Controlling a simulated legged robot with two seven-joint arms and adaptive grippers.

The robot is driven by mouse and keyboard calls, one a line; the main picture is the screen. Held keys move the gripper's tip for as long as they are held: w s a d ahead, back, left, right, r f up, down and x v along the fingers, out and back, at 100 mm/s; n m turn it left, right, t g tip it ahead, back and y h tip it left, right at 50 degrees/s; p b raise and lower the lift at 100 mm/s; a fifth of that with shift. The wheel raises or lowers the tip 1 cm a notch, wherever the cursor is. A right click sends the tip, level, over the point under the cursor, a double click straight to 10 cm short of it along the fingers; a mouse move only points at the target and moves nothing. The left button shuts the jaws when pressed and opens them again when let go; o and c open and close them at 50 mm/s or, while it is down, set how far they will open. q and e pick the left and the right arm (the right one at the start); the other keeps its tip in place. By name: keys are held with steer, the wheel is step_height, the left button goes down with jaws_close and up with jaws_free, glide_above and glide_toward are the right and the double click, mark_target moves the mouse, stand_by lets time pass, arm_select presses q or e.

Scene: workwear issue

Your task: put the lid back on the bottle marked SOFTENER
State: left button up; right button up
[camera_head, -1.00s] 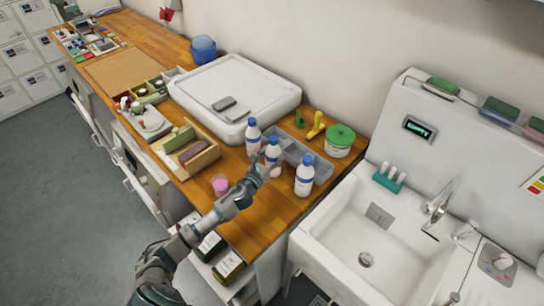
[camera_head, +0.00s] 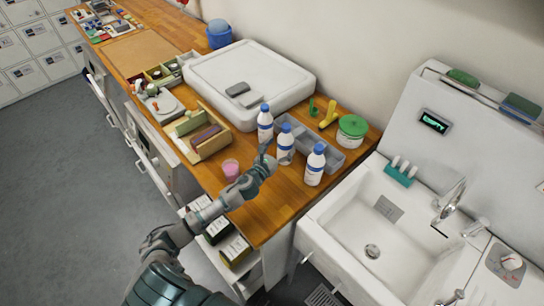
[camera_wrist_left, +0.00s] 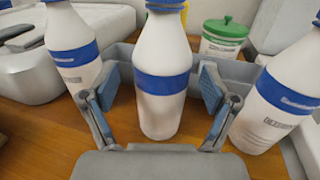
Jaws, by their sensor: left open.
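Three white bottles with blue bands stand on the wooden counter: a left one (camera_head: 265,125), a middle one (camera_head: 285,148) and a right one (camera_head: 314,168). All three show blue tops in the head view. Their markings are too small to read, so I cannot tell which is SOFTENER. I see no loose lid that I can identify. My left gripper (camera_head: 268,161) is at the near side of the middle bottle. In the left wrist view its open fingers stand either side of the middle bottle (camera_wrist_left: 163,95), with visible gaps; the bottle tops are cut off. My right gripper is not in view.
A grey divided tray (camera_head: 337,155) lies behind the bottles, near a green-lidded tub (camera_head: 351,132). A pink cup (camera_head: 231,169) stands left of my gripper. A white sink (camera_head: 345,222) adjoins on the right. A large white box (camera_head: 250,72) stands behind left.

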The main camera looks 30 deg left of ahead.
arm_select(q)
steer(key=s, duration=1)
steer(key=shift+a+b, duration=0.3)
steer(key=shift+a, duration=0.05)
steer(key=shift+s+f, duration=0.1)
